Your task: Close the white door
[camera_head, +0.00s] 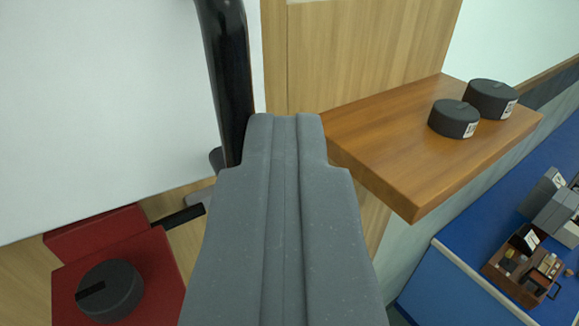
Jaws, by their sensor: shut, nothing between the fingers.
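The white door (110,100) fills the upper left, a plain white panel with a slanting lower edge. A black bar handle (232,80) runs down along its right side; its top is cut off by the frame. My grey gripper (285,120) rises from the bottom centre with its fingers shut together and nothing between them. Its tip is just right of the handle's lower part in the picture; I cannot tell whether they touch. The gripper hides part of the area below the handle. How far open the door stands is not clear.
A wooden panel (360,55) stands behind the gripper tip. A wooden shelf (400,160) juts out at right, bearing two black round weights (455,118). A red block (145,265) with a black knob (110,290) is at lower left. A blue bench (450,285) lies lower right.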

